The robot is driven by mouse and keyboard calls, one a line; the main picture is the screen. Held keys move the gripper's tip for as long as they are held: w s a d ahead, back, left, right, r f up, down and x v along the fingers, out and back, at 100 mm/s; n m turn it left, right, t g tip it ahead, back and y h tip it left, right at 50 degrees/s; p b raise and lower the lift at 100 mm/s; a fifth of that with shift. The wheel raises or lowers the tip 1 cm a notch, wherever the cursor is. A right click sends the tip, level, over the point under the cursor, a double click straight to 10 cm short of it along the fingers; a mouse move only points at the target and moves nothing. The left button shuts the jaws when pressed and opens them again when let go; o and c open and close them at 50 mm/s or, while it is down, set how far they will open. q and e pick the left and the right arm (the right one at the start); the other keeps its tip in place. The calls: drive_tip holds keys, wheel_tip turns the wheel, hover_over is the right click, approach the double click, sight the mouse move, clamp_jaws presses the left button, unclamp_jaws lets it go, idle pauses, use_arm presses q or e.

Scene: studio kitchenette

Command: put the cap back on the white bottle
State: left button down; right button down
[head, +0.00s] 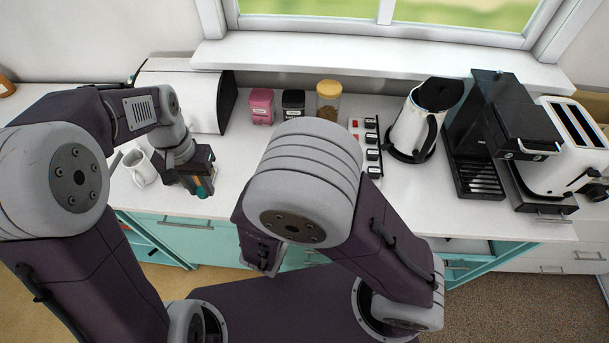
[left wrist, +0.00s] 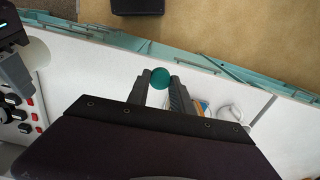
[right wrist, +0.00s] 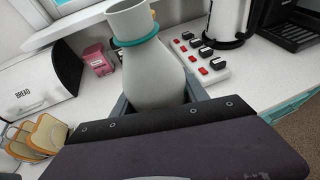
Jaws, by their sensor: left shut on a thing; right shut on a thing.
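The white bottle (right wrist: 155,75) shows in the right wrist view, with an open mouth and a teal ring around its neck. My right gripper (right wrist: 160,100) is shut on its body. In the head view my right arm hides the bottle. The teal cap (left wrist: 160,78) is in my left gripper (left wrist: 162,92), shut on it. In the head view my left gripper (head: 200,186) is over the front left of the counter, with a bit of the cap (head: 203,190) showing. The cap and the bottle are apart.
A white mug (head: 140,167) stands left of my left gripper. The bread box (head: 185,97), pink canister (head: 261,106), black canister (head: 293,105), jar (head: 329,100), switch strip (head: 366,146), kettle (head: 408,125), coffee machine (head: 500,135) and toaster (head: 565,150) line the back. Bread slices (right wrist: 42,137) stand near the bread box.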

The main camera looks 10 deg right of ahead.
use_arm(q)
drive_tip(key=s+d+r+m, duration=0.2)
drive_tip(key=d+r+m, duration=0.2)
drive_tip(key=d+r, duration=0.5)
drive_tip(key=s+d+r+m, duration=0.1)
drive_tip(key=d+r+m, duration=0.3)
drive_tip(key=d+r, duration=0.5)
drive_tip(key=d, duration=0.5)
drive_tip(key=shift+s+d+r+m, duration=0.2)
drive_tip(key=shift+s+r+m, duration=0.1)
drive_tip(key=shift+s, duration=0.1)
drive_tip(key=shift+w, duration=0.1)
drive_tip(key=shift+f, duration=2)
drive_tip(key=shift+f, duration=0.1)
drive_tip(key=shift+f, duration=0.8)
drive_tip(key=shift+f, duration=0.55)
